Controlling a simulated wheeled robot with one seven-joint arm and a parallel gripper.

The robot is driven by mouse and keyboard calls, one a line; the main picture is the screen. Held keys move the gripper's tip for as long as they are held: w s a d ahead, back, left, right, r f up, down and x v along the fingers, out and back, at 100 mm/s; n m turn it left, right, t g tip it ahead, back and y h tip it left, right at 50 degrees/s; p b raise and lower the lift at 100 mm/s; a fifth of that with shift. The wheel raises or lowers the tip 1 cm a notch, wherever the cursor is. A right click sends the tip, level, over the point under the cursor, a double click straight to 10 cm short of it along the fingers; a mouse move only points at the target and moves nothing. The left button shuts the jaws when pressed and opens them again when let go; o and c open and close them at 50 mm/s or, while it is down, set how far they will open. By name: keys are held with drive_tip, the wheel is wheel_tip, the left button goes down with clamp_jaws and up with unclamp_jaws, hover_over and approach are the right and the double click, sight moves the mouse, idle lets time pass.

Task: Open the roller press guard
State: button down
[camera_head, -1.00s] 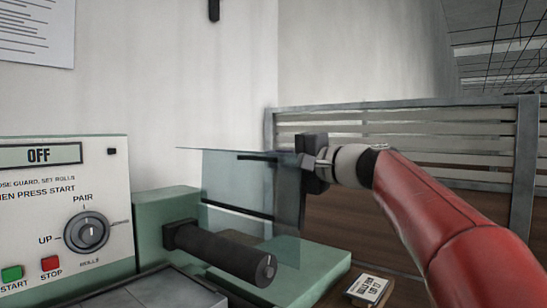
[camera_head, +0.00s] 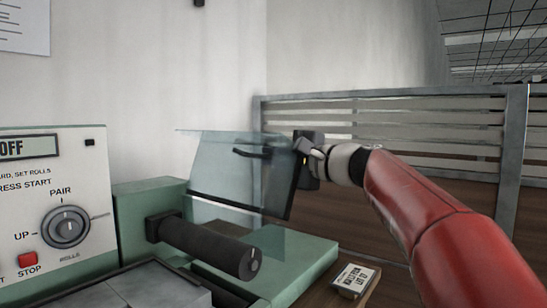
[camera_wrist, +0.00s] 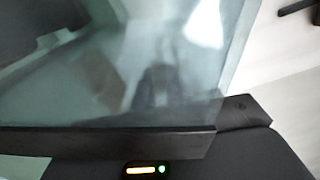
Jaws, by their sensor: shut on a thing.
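The roller press guard (camera_head: 228,165) is a clear, bluish panel with a dark strip along its lower edge, and it stands tilted above the dark roller (camera_head: 208,247). A short dark bar (camera_head: 252,153) shows near its upper right part. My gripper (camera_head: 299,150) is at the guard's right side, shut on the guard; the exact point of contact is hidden. In the wrist view, the guard's clear panel (camera_wrist: 120,75) fills most of the picture, with its dark edge strip (camera_wrist: 110,141) across the lower part.
The control panel (camera_head: 50,205) at left has a display reading OFF, a knob (camera_head: 66,227) and a red stop button (camera_head: 28,258). The green press base (camera_head: 300,255) lies below the guard. A small labelled block (camera_head: 355,280) sits at right. A slatted metal rail (camera_head: 420,104) stands behind my arm.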

drive_tip(key=c, duration=1.5)
unclamp_jaws()
drive_tip(key=shift+f, duration=0.15)
drive_tip(key=b+v, duration=0.1)
drive_tip(key=v, duration=0.6)
drive_tip(key=shift+s+d, duration=0.3)
drive_tip(key=shift+d, duration=0.1)
